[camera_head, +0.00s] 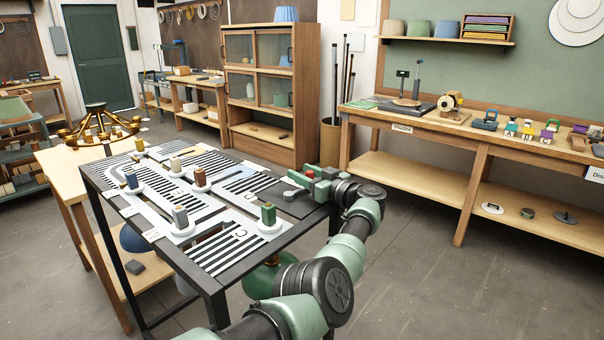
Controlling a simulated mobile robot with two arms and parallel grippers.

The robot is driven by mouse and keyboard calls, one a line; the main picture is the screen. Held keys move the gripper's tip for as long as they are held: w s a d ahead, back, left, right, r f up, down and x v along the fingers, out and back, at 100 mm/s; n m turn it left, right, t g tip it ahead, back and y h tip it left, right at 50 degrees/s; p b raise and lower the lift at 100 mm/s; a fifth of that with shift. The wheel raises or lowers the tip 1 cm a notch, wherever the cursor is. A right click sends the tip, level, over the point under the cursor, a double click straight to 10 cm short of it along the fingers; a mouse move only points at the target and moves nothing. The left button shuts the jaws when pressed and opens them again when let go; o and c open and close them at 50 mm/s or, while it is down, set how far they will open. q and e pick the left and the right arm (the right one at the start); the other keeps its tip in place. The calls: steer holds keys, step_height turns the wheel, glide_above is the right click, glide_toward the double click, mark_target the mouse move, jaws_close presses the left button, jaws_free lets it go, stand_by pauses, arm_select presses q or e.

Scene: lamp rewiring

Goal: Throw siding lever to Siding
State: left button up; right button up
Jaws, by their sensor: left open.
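A dark-framed table (205,278) carries a track layout of white panels with black stripes. Several small coloured blocks stand upright on round white bases, among them a green block (268,213) at the near right and a dark block (181,216) near the front edge. My left gripper (298,181) is open at the table's right corner, above a dark plate (292,205). A small red part (310,173) shows beside its fingers. I cannot tell whether this is the siding lever or which way a lever points; the gripper hides part of that corner. My right gripper is not in view.
A wooden workbench (452,133) with tools and small coloured items runs along the right wall. A glass-door cabinet (303,120) stands behind the table. A wooden side table with a brass chandelier (98,128) adjoins on the left. The floor at right is clear.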

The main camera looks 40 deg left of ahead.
arm_select(q)
steer(key=v, duration=0.7)
steer(key=shift+d, duration=0.2)
